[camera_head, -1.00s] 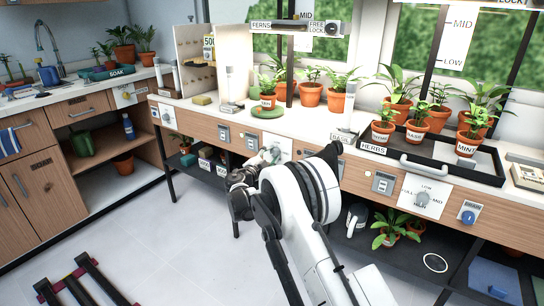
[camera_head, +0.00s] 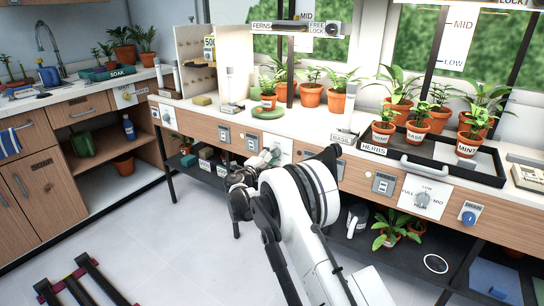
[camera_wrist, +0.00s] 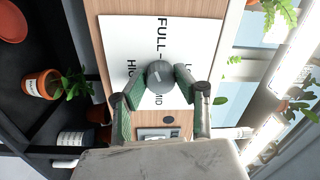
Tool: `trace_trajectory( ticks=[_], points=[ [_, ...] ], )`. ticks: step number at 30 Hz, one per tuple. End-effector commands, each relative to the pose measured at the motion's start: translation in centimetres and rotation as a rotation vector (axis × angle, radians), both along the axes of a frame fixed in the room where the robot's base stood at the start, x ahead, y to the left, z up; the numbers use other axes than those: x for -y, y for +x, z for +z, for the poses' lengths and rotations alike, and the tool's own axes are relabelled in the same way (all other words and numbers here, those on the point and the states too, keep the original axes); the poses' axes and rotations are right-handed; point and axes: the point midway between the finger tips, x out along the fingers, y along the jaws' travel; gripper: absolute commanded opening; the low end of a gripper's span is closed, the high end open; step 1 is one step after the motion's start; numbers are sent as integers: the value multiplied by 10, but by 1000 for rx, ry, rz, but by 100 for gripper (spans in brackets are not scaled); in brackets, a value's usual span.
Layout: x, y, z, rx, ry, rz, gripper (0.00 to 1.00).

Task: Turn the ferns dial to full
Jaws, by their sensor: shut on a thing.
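The grey round dial knob (camera_wrist: 160,76) sits on a white plate (camera_wrist: 118,35) printed FULL, HIGH, MID and LOW in the wrist view. FULL is at the picture's top. My gripper (camera_wrist: 160,84) is shut on the knob, with a finger on each side. A pale mark shows on the knob's face, but I cannot tell surely which word it points at. In the head view my gripper (camera_head: 262,160) is at the bench front, and hides the knob and part of the plate (camera_head: 284,145). A FERNS label (camera_head: 262,27) is on the lamp bar above.
A second dial (camera_head: 421,199) and a blue knob (camera_head: 469,217) are on the bench front at right. The herb tray (camera_head: 375,150) stands above. Potted plants (camera_head: 390,228) stand on the lower shelf.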

Motion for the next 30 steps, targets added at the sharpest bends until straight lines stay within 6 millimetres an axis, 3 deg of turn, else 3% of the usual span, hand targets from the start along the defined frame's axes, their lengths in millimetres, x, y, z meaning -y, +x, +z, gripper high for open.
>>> trace_trajectory(
  ticks=[5,6,10,20,30],
  points=[
    [0,-1,-1,-1,0,-1,3],
    [0,0,-1,-1,0,-1,32],
    [0,0,0,-1,0,-1,48],
    [-2,-4,0,0,-1,0,48],
    [-29,-54,-3,-1,0,3,48]
  ],
)
